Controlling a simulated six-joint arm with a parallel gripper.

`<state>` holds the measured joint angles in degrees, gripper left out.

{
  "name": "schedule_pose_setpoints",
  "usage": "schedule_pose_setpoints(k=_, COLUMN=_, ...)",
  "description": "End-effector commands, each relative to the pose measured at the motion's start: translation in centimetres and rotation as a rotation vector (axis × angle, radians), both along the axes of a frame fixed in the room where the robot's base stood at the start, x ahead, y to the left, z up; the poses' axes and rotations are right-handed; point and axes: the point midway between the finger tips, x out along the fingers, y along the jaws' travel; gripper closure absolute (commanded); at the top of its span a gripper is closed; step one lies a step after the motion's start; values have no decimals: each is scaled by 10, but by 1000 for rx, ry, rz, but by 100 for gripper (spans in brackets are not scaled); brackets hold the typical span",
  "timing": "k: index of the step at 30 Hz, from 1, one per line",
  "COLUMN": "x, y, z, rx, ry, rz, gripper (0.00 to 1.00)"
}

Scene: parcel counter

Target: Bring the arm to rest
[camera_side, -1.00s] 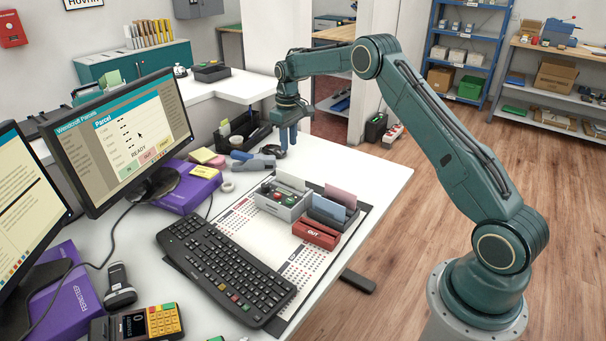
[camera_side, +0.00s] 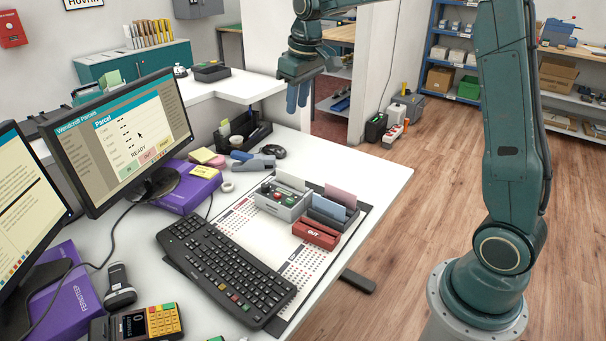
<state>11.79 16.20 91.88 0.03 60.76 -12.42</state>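My gripper (camera_side: 298,97) hangs in the air above the back right part of the white counter (camera_side: 372,178), fingers pointing down. It touches nothing that I can see. Its two blue fingers show close together, and from this angle I cannot tell whether they are open or shut. I see no object between them. My arm rises from its base at the right and runs out of the top of the picture.
A keyboard (camera_side: 226,268), a red OUT block (camera_side: 316,234), a grey button box (camera_side: 283,200) and a monitor (camera_side: 122,140) stand on the counter.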

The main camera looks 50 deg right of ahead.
Motion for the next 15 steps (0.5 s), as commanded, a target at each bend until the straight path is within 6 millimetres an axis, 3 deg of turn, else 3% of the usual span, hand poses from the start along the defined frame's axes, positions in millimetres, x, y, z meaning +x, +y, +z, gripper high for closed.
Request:
schedule_pose_setpoints(k=6, x=-45, y=24, z=27, rx=-2, ry=-50, rz=1, gripper=72)
schedule_pose_setpoints(k=15, x=-109, y=51, z=46, rx=1, ry=-116, rz=1, gripper=72)
